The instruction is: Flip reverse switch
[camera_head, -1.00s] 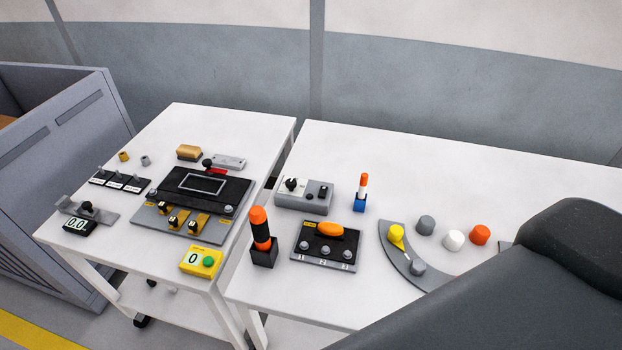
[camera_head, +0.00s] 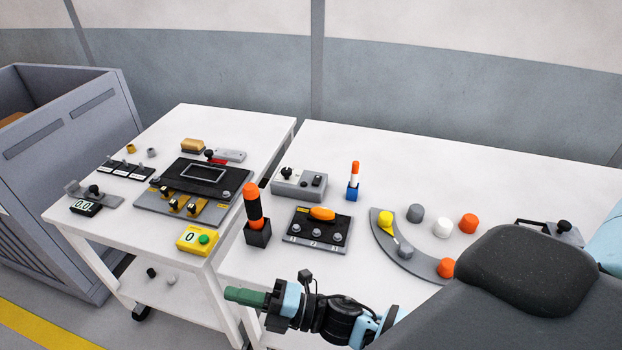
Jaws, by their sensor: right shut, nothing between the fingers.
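No part is clearly labelled as the reverse switch, so I cannot tell which control it is. One candidate is a grey control box (camera_head: 299,184) with a black knob and a small dark switch, at the back left of the right table. Another is a dark unit with a black-knobbed lever (camera_head: 563,227) at the right, partly hidden. My right gripper (camera_head: 236,294) is low in front of the right table's near edge, pointing left. Its green fingers are shut and empty, apart from every control. My left gripper is out of view.
The right table (camera_head: 400,150) also bears an orange-black handle (camera_head: 254,207), a black panel with an orange knob (camera_head: 318,231), an orange-white stick (camera_head: 354,181) and a curved grey plate (camera_head: 422,262). The left table (camera_head: 190,115) holds several controls. A grey bin (camera_head: 60,160) stands far left.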

